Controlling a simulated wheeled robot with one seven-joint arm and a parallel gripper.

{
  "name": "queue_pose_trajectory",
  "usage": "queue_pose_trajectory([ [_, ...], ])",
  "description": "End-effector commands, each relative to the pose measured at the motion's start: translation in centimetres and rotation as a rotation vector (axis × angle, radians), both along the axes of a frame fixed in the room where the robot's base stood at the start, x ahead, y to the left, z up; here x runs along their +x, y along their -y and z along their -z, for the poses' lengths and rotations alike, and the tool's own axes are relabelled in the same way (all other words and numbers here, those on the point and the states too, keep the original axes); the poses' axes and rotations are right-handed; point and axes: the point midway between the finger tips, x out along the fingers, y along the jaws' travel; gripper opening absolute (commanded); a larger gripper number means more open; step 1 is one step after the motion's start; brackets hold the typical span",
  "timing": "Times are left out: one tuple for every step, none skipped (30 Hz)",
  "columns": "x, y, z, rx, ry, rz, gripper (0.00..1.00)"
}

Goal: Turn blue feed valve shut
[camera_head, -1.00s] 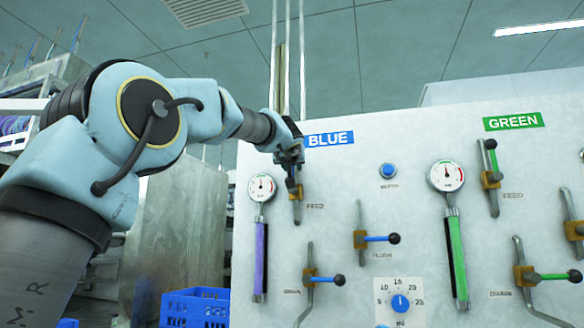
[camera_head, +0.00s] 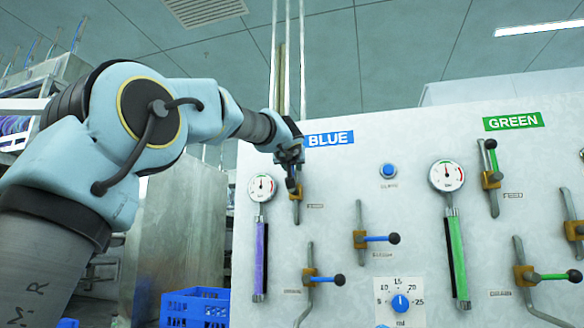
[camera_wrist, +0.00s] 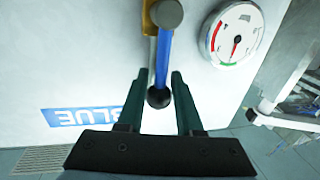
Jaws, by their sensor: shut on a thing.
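The blue feed valve (camera_head: 296,194) sits on the panel below the BLUE sign, its body brass-coloured. In the wrist view its blue lever (camera_wrist: 164,58) with a black ball end (camera_wrist: 159,97) runs in line with the valve body, the ball pointing toward the BLUE sign. My gripper (camera_head: 291,182) is at this valve and hides most of the lever in the head view. In the wrist view its two dark green fingers (camera_wrist: 158,80) stand on either side of the lever near the ball, shut on it.
The blue gauge (camera_head: 262,188) is close left of the valve. The flush lever (camera_head: 376,238) and drain lever (camera_head: 323,280) stick out below, both pointing right. A blue button (camera_head: 388,170) is to the right. Green valves fill the panel's right side. Blue crates (camera_head: 195,307) stand low at left.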

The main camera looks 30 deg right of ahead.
Motion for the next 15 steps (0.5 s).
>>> queue_pose_trajectory([
  [-0.1, 0.0, -0.1, 0.001, 0.006, 0.001, 0.00],
  [-0.1, 0.1, -0.1, 0.004, 0.008, 0.001, 0.00],
  [-0.2, 0.1, 0.0, 0.009, 0.014, 0.002, 0.00],
  [-0.2, 0.2, 0.0, 0.015, 0.019, 0.002, 0.00],
  [-0.3, 0.2, 0.0, 0.022, 0.025, 0.003, 0.00],
  [-0.4, 0.4, 0.1, 0.032, 0.035, 0.003, 0.00],
  [-0.4, 0.4, 0.1, 0.042, 0.045, 0.004, 0.00],
  [-0.5, 0.5, 0.2, 0.052, 0.055, 0.004, 0.00],
  [-0.6, 0.6, 0.2, 0.068, 0.070, 0.004, 0.00],
  [-0.7, 0.7, 0.2, 0.081, 0.083, 0.004, 0.00],
  [-0.9, 0.9, 0.3, 0.097, 0.098, 0.004, 0.00],
  [-1.0, 1.0, 0.4, 0.119, 0.118, 0.004, 0.00],
  [-1.1, 1.1, 0.4, 0.135, 0.134, 0.005, 0.00],
  [-1.3, 1.3, 0.4, 0.152, 0.152, 0.005, 0.00],
  [-1.5, 1.4, 0.5, 0.178, 0.176, 0.004, 0.00],
])
